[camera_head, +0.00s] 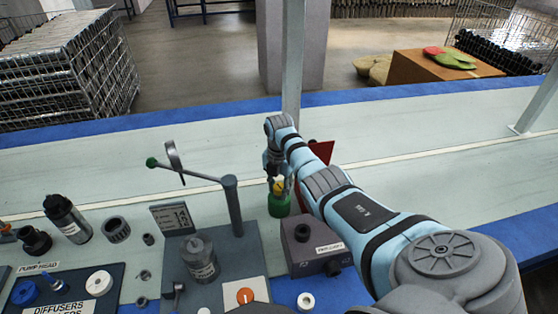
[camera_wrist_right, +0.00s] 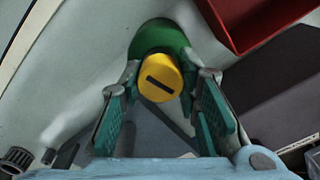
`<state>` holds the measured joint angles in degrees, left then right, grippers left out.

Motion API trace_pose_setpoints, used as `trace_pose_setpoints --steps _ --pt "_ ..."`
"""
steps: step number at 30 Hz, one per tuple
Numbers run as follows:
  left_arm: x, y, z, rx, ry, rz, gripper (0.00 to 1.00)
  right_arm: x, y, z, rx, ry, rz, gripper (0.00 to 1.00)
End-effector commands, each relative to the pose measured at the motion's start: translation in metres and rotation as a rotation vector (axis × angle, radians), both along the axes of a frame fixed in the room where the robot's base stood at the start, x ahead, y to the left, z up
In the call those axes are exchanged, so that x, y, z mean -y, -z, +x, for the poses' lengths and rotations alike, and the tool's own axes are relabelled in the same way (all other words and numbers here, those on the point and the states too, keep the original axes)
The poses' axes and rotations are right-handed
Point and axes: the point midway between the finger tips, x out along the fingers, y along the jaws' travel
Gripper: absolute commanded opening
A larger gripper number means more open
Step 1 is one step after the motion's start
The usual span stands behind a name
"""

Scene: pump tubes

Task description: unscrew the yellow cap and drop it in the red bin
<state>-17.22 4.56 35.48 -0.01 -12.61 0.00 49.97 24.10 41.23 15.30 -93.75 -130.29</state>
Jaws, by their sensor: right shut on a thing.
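The yellow cap (camera_wrist_right: 159,78) has a dark slot across its top. It is between the fingertips of my right gripper (camera_wrist_right: 160,85), which is shut on it, and it also shows small in the head view (camera_head: 279,184). A green round part (camera_wrist_right: 160,37) is directly beneath and behind the cap, and it stands on the bench in the head view (camera_head: 279,206). I cannot tell whether the cap still touches it. The red bin (camera_wrist_right: 262,20) is at the upper right of the wrist view, and is partly hidden behind my right arm in the head view (camera_head: 323,151). My left gripper is out of view.
A dark labelled box (camera_head: 312,243) stands close in front of the green part. A lever post (camera_head: 233,205) with a green-knobbed handle rises to its left. Loose fittings and a diffuser tray (camera_head: 68,292) occupy the left front. The pale belt (camera_head: 80,170) behind is mostly clear.

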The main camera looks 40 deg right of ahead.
Motion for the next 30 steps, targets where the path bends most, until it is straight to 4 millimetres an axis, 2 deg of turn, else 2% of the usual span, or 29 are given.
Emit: trace_pose_setpoints --steps 5,10,17,23,28,29,30 --pt "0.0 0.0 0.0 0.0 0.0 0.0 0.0 0.001 0.0 0.0 0.002 -0.022 -0.001 0.0" --pt "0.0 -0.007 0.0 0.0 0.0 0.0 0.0 0.001 0.0 0.0 0.0 -0.281 0.0 0.0" --pt "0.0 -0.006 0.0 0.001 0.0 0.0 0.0 0.001 0.001 0.0 0.0 -0.302 -0.001 0.0" --pt "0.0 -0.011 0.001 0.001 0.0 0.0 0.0 0.001 0.0 0.0 0.0 -0.581 -0.001 0.0" --pt "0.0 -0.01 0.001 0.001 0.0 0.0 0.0 0.001 0.001 0.0 0.0 -0.597 -0.001 0.0" --pt "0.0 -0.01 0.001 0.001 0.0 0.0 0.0 0.001 0.001 0.0 0.0 -0.596 -0.001 0.31" --pt "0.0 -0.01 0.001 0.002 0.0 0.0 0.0 0.001 0.001 0.0 0.0 -0.596 0.0 0.38"
